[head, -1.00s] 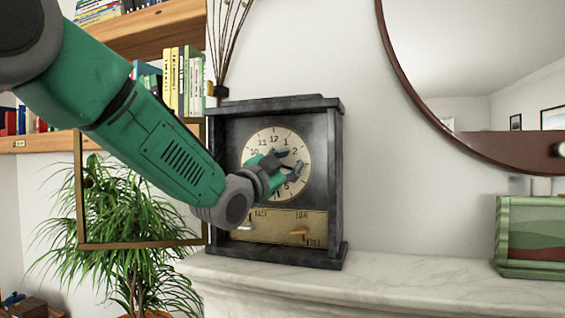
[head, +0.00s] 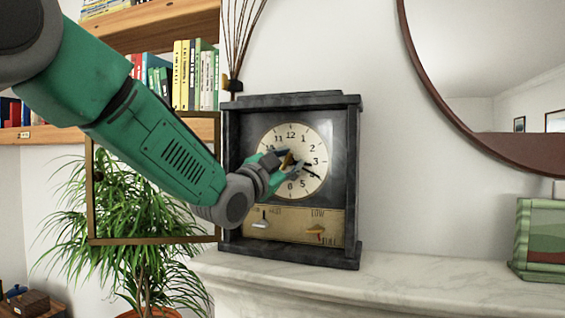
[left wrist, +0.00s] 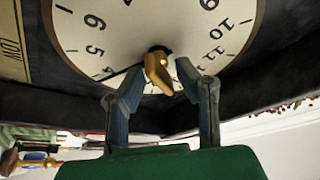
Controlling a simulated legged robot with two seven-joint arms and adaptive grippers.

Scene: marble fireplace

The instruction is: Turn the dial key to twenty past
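The dark mantel clock (head: 357,180) stands upright, with a round cream dial (head: 308,140) that also shows upside down in the left wrist view (left wrist: 115,35). The gold dial key (left wrist: 157,72) sticks out from the dial's centre; it shows small in the head view (head: 287,160). A thin dark hand (left wrist: 118,76) points toward the 4. My left gripper (left wrist: 159,78) is open, with one finger on each side of the key. Small gaps seem to show between fingertips and key; contact is unclear. The gripper (head: 286,161) covers the dial's left middle. My right gripper is not in view.
Below the dial, a brass plate (head: 288,229) bears a pale lever (head: 261,219) and an orange lever (head: 316,231). The marble mantel (head: 420,270) is clear right of the clock, up to a green box (head: 541,240). A shelf and plant (head: 125,225) stand left.

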